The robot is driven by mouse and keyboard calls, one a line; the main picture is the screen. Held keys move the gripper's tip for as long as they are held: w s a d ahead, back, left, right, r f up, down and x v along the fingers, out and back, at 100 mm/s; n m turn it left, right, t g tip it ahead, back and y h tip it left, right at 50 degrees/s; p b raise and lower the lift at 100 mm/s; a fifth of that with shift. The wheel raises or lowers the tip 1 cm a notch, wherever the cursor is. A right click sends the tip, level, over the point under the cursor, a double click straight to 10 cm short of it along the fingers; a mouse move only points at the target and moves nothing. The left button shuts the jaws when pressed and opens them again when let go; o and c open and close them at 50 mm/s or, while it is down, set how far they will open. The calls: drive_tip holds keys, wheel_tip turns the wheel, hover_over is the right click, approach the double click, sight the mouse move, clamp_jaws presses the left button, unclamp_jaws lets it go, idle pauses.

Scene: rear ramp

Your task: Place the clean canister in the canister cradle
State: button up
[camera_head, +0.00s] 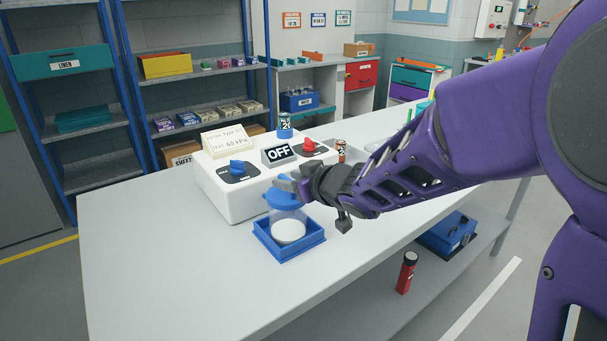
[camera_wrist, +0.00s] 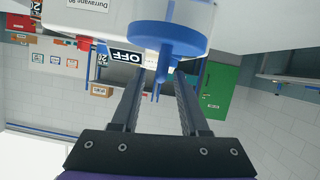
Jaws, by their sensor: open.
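A clear canister with a blue lid (camera_head: 285,198) and a white round base (camera_head: 289,231) appears to stand upright within the square blue cradle (camera_head: 287,252) on the table. Its exact seating is hard to tell. My gripper (camera_head: 290,185) is at the lid's top, coming from the right. In the wrist view, the blue lid (camera_wrist: 168,38) has a narrow stem pointing between the fingertips of my gripper (camera_wrist: 160,74). The fingers are apart, with visible gaps beside the stem. Part of the lid is hidden by my gripper in the head view.
A white control box (camera_head: 228,189) with two knobs and an OFF sign (camera_head: 279,153) stands close behind the cradle. The table (camera_head: 150,260) is clear at left and front.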

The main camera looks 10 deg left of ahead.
drive_tip(key=shift+r, duration=0.25)
drive_tip(key=p+v, duration=0.7)
drive_tip(key=v, duration=0.5)
